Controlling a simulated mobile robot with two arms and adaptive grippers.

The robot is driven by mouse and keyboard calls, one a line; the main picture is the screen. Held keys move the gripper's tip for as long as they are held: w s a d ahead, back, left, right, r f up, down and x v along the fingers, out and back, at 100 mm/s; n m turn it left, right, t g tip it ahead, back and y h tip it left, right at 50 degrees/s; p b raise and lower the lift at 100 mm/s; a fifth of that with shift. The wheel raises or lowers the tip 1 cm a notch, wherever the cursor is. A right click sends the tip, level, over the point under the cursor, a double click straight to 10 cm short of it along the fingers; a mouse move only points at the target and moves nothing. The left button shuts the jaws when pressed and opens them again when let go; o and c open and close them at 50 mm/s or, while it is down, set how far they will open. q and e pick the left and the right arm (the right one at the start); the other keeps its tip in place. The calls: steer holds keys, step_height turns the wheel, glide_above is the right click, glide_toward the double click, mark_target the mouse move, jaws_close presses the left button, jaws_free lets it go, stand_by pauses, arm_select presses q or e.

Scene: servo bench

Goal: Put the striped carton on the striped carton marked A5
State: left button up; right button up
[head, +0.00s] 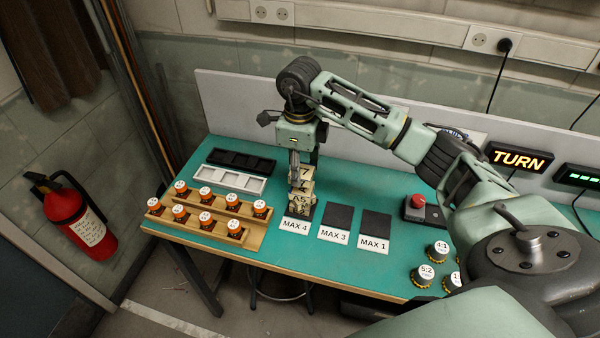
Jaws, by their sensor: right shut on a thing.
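The carton marked A5 (300,201) stands on the dark pad behind the MAX 4 label, near the middle of the green bench. A carton marked 7 (305,173) is right above it, in my right gripper (296,176). My right gripper points down from above and is shut on this upper carton. The fingers partly hide both cartons, and I cannot tell whether the upper one touches the one below. Stripes are too small to make out. My left gripper is not in view.
Dark pads labelled MAX 3 (337,217) and MAX 1 (375,225) are empty. Wooden racks (225,237) with orange-and-white jars stand at left, black (241,160) and white trays (222,183) behind. A red button (418,201) and several round weights (426,272) are at right.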

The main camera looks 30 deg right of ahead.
step_height(320, 180, down, 2)
steer(key=shift+s+f+p, duration=0.1)
steer(key=shift+f+p, duration=0.1)
steer(key=shift+p, duration=0.3)
steer(key=shift+f, duration=0.35)
steer(key=shift+f, duration=0.2)
steer(key=o, duration=1.1)
steer(key=shift+o, duration=0.2)
steer(key=shift+r, duration=0.1)
